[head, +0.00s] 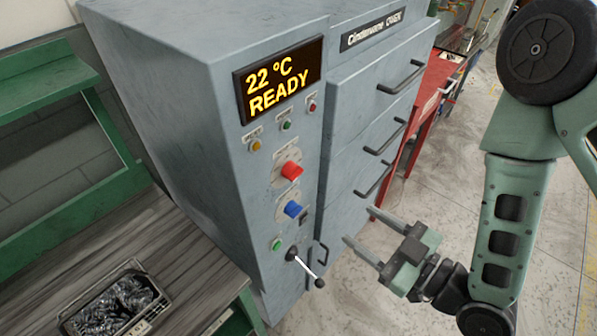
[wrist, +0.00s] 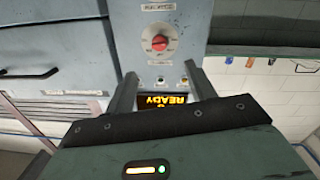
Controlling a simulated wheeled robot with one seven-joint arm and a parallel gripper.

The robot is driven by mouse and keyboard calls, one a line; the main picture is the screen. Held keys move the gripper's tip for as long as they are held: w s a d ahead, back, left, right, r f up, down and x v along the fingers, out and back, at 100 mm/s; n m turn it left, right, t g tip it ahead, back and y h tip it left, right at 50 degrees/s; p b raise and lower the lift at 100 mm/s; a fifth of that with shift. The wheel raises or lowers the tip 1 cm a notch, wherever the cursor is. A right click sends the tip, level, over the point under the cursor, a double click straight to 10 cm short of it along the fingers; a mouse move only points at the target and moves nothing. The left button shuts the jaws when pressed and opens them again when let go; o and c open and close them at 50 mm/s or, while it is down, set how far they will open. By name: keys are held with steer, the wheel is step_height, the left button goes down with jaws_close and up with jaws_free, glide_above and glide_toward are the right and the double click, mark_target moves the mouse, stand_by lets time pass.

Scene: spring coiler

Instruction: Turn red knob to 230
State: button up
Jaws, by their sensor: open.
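The red knob (head: 291,170) sits on a round pale plate on the narrow front panel of the grey-blue oven, below the display (head: 278,80), which reads "22 °C READY". The red knob also shows in the wrist view (wrist: 159,43), top centre, with its dial around it; the scale numbers are too small to read. My gripper (head: 357,226) is open and empty, to the right of and lower than the knob in the head view, apart from the panel. In the wrist view its fingers (wrist: 160,78) point toward the panel, and the display appears upside down between them.
Below the red knob are a blue knob (head: 293,209), a green button (head: 277,244) and a lever (head: 308,267) sticking out. Drawers with handles (head: 401,76) are to the right. A workbench (head: 150,245) with a basket (head: 105,308) stands left; a red table (head: 430,95) stands behind right.

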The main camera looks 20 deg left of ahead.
steer(key=b, duration=0.9)
glide_toward(298, 177)
steer(key=shift+t, duration=0.3)
steer(key=p+x, duration=0.3)
steer(key=x, duration=0.5)
steer(key=shift+a+p, duration=0.3)
steer(key=shift+p, duration=0.1)
steer(key=shift+w+a+f, duration=0.15)
steer(key=shift+w+a, duration=0.15)
steer(key=shift+a, duration=0.2)
steer(key=c, duration=0.9)
